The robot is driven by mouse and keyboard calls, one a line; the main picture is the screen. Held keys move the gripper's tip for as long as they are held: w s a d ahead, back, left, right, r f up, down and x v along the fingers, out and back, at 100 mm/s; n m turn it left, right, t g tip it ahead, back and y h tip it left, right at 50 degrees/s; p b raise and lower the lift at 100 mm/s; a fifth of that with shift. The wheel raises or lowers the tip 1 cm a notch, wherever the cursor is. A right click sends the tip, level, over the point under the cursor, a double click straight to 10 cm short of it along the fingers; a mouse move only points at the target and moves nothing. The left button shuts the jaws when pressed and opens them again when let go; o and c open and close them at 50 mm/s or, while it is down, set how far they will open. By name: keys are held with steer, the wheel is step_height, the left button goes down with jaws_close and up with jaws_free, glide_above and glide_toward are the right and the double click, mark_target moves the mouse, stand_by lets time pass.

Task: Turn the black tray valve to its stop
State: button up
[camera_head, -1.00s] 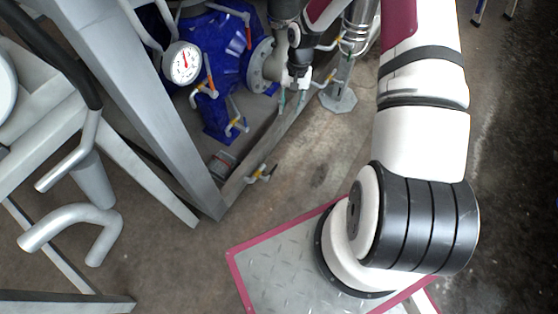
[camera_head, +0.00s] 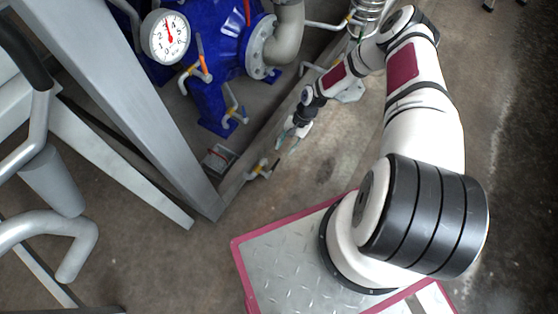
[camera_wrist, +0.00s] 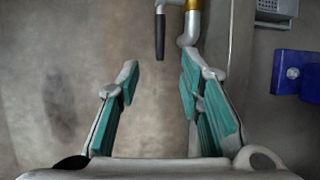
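The black tray valve (camera_head: 276,164) is a small valve with a brass-yellow body and a short black handle on the tray's edge, low in the head view. In the wrist view its black handle (camera_wrist: 160,38) points down the picture, beside the brass body and a grey pipe elbow at the top. My gripper (camera_head: 289,144) is just above and right of the valve in the head view. In the wrist view my gripper (camera_wrist: 159,75) is open and empty, its teal-padded fingers apart. The handle's end lies between and just beyond the fingertips in the picture; no contact shows.
A blue pump (camera_head: 215,60) with a white gauge (camera_head: 166,37) and other small valves stands behind the tray. A grey frame post (camera_head: 120,95) rises at left. In the wrist view a blue block (camera_wrist: 296,72) is at right. Bare floor (camera_head: 325,165) lies right of the valve.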

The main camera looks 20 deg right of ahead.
mark_target(277, 162)
steer(key=b+x, duration=0.3)
steer(key=x, duration=0.5)
steer(key=shift+a+f, duration=0.1)
steer(key=shift+f, duration=0.1)
jaws_close()
